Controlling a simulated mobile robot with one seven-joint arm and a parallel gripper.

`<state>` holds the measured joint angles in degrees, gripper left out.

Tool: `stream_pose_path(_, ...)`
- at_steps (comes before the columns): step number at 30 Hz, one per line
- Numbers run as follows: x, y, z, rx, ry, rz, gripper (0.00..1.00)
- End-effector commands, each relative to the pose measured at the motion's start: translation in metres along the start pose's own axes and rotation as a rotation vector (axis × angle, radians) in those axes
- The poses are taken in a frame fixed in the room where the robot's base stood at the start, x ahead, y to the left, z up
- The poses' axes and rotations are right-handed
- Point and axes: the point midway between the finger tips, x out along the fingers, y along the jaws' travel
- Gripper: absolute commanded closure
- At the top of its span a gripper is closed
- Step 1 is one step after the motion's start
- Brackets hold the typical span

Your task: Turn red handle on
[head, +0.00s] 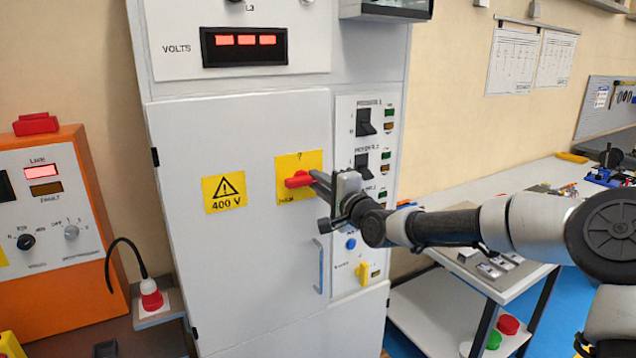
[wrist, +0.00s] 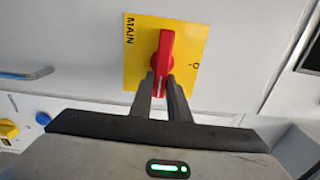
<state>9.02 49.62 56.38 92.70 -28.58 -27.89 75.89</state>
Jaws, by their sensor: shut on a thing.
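The red handle (head: 298,180) sits on a yellow plate (head: 286,163) on the grey cabinet door. In the head view it lies roughly horizontal. The wrist view shows the red handle (wrist: 166,50) and its yellow plate (wrist: 193,32), with the word MAIN to the left of the handle. My gripper (head: 318,180) reaches it from the right. In the wrist view the two dark fingers of my gripper (wrist: 163,82) are closed on the near end of the handle. The fingertips partly hide that end.
A column of black switches (head: 365,121) is just right of the door, near my gripper. The door's grey pull handle (head: 320,266) and a yellow knob (head: 363,274) are below. An orange cabinet (head: 60,290) stands left, and a workbench (head: 540,175) right.

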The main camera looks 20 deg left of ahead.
Motion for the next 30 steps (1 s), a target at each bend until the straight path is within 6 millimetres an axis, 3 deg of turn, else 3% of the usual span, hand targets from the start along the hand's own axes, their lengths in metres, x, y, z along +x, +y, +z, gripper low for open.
stream_pose_path(1,0.000,0.000,0.000,0.007,0.001,0.000,0.83)
stream_pose_path(4,0.000,0.000,0.000,0.006,0.001,0.000,0.66)
stream_pose_path(17,-0.010,0.001,-0.001,0.002,0.001,0.000,0.66)
stream_pose_path(20,-0.026,0.001,-0.002,0.001,0.003,0.001,0.66)
stream_pose_path(30,-0.110,0.001,-0.003,0.003,0.005,0.002,0.66)
